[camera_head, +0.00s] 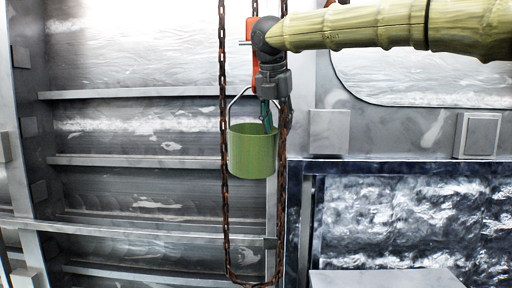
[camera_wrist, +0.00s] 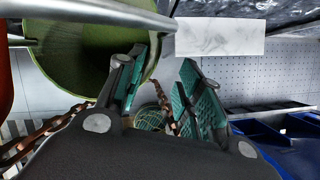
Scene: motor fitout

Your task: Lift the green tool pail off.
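The green tool pail (camera_head: 252,152) hangs upright beside the rusty chain in the head view, its grey wire handle (camera_head: 236,103) arched above it. What the handle hangs from is hidden behind my gripper. My gripper (camera_head: 267,121) points down, with its fingertips at the pail's rim on the right side. In the wrist view the pail (camera_wrist: 75,55) fills the upper left, and the grey handle (camera_wrist: 100,13) crosses above the fingers. The two teal-padded fingers (camera_wrist: 166,85) stand apart, with no part of the handle seen between them.
A rusty chain (camera_head: 224,200) hangs in a long loop around the pail, below a red hoist part (camera_head: 251,38). It also shows close to my fingers in the wrist view (camera_wrist: 38,138). Ribbed metal wall shelves (camera_head: 130,160) lie behind. A grey box top (camera_head: 385,279) stands lower right.

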